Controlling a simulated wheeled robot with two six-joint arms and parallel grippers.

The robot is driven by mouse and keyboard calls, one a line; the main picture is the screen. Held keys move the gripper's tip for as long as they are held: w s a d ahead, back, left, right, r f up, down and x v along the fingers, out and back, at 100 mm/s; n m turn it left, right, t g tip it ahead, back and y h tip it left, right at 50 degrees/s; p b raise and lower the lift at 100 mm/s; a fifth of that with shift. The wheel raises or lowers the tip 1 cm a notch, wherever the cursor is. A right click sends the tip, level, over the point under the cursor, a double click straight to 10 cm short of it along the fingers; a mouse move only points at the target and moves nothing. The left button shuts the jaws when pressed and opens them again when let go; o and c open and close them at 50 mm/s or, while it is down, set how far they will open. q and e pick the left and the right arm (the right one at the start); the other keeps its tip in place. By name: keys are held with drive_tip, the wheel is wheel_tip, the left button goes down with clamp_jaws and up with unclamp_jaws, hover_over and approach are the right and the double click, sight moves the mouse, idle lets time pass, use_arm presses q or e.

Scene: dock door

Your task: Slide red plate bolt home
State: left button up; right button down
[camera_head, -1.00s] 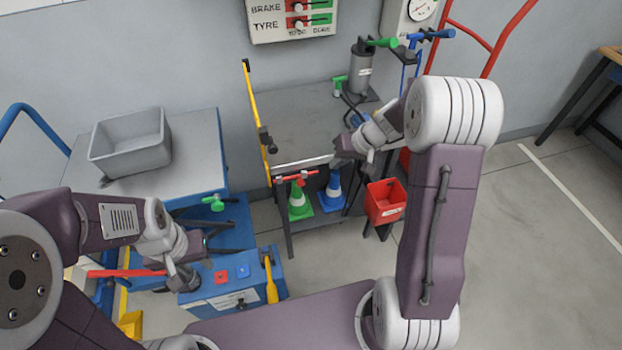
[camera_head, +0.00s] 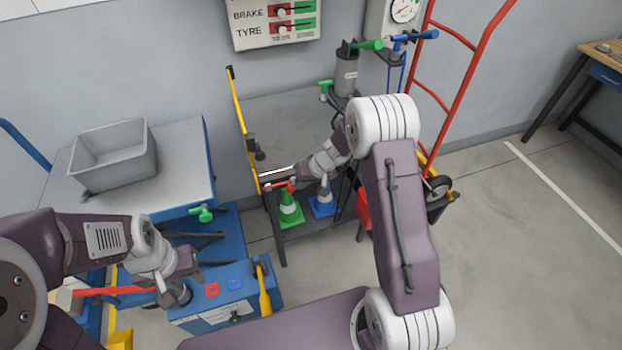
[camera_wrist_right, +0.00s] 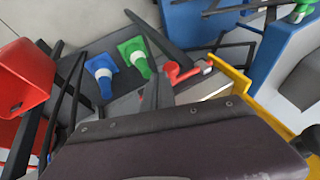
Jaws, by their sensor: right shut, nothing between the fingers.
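The red bolt handle (camera_head: 279,187) sits at the front edge of the grey plate-topped stand, beside the lower end of the yellow bar. In the right wrist view the red bolt (camera_wrist_right: 178,72) shows near the top of my gripper, next to a pale metal strip.
Green (camera_head: 288,210) and blue (camera_head: 321,203) cones stand under the grey stand (camera_head: 285,115). A yellow bar (camera_head: 242,125) rises at its left. A red hand truck (camera_head: 465,95) is at right.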

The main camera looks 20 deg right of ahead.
sight(289, 187)
drive_tip(key=shift+a+f, duration=0.1)
drive_tip(key=shift+a, duration=0.05)
drive_tip(key=a+b, duration=0.1)
drive_tip(key=a, duration=0.2)
drive_tip(key=shift+a+f+b, duration=0.1)
drive_tip(key=shift+a+b, duration=0.15)
drive_tip(key=shift+b, duration=0.05)
drive_tip(key=shift+s+a, duration=0.1)
drive_tip(key=shift+r, duration=0.2)
